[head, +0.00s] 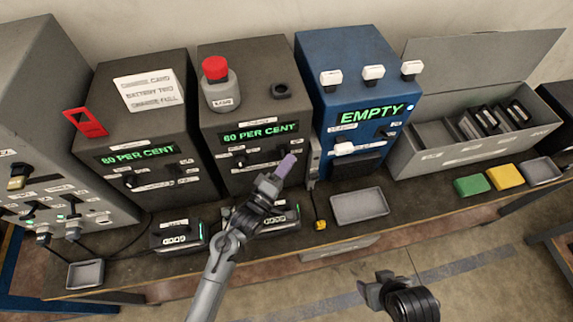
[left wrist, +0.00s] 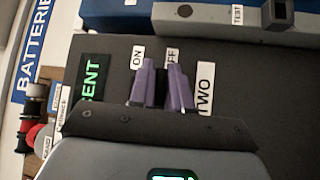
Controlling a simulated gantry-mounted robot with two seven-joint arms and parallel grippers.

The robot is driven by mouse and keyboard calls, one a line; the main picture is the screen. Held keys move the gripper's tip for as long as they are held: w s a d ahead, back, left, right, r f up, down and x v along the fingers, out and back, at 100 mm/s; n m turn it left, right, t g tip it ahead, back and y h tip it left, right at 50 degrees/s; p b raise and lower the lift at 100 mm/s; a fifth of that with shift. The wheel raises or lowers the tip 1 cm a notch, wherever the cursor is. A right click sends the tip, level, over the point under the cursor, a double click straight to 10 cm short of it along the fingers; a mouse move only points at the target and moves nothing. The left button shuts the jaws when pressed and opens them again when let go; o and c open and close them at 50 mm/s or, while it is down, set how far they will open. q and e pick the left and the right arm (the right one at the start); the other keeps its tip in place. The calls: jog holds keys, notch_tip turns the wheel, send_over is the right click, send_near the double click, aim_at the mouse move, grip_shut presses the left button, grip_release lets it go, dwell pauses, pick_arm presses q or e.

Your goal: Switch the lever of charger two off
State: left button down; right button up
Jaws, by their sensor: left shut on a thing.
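Charger two is the dark grey box (head: 292,128) in the middle, with a green "60 PER CENT" display. In the left wrist view its face (left wrist: 235,118) appears turned sideways, with ON and OFF labels and a "TWO" label. My left gripper (head: 287,165) is at the right part of this face. Its purple fingers (left wrist: 162,90) are shut on the lever between the ON and OFF labels. The lever is mostly hidden by the fingers, so its position cannot be told. My right gripper (head: 372,292) is low at the front, away from the chargers; its opening is unclear.
A similar charger (head: 150,135) stands left. The blue box (head: 355,90) marked EMPTY stands right. A red-capped bottle (head: 220,85) is on charger two. Battery packs (head: 178,235) lie in front. A grey tray (head: 360,204) and an open case (head: 440,150) are to the right.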

pick_arm(q)
jog(key=c, duration=1.1)
grip_release()
jog(key=shift+a+f, duration=0.1)
jog(key=v, duration=1)
jog(key=shift+s+a+f, duration=0.1)
jog(key=shift+s+a, duration=0.1)
jog(key=shift+s, duration=0.1)
